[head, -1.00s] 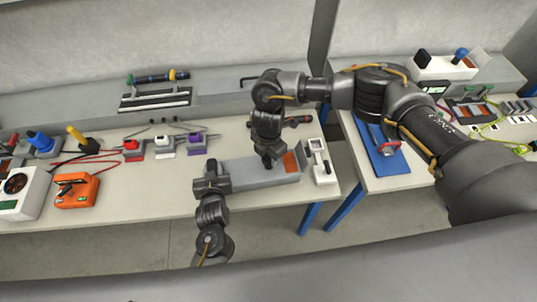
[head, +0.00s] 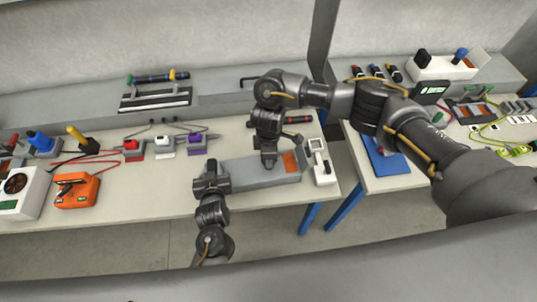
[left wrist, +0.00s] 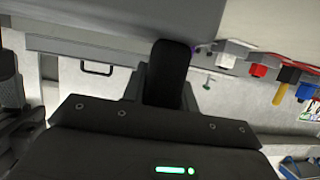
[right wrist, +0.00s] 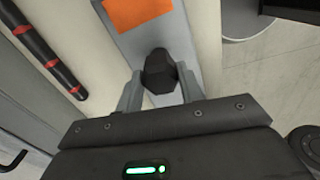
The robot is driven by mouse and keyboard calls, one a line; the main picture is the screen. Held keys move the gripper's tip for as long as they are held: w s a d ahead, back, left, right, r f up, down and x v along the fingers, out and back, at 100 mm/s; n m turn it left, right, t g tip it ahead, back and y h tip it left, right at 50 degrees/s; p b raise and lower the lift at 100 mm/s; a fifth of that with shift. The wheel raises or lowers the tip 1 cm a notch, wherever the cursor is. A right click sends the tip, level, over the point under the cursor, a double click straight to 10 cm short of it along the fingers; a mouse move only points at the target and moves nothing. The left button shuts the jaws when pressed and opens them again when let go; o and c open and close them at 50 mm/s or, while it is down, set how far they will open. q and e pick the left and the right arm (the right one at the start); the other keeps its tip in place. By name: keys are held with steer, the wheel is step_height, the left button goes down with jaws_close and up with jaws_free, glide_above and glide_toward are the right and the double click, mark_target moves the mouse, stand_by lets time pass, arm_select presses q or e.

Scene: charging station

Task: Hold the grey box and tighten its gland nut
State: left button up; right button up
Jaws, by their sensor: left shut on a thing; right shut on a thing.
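The long grey box (head: 243,172) with an orange patch (head: 289,162) lies on the white table. My left gripper (head: 212,182) is shut at the box's left end. In the left wrist view a dark block (left wrist: 167,72) stands between its fingers, beside a wide grey surface. My right gripper (head: 268,160) points down on the box beside the orange patch. In the right wrist view it is shut on the dark, faceted gland nut (right wrist: 160,72). The orange patch shows above the nut there. Thread and tightness of the nut cannot be seen.
A white-and-grey device (head: 320,162) stands close to the box's right end. A red-banded dark tool (right wrist: 47,48) lies behind the box. Red, white and purple connectors (head: 165,144) and an orange case (head: 75,190) stand left. A blue mat (head: 385,160) lies on the right table.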

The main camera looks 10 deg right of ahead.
stand_by(0.3)
steer(key=o, duration=1)
step_height(320, 180, up, 12)
stand_by(0.3)
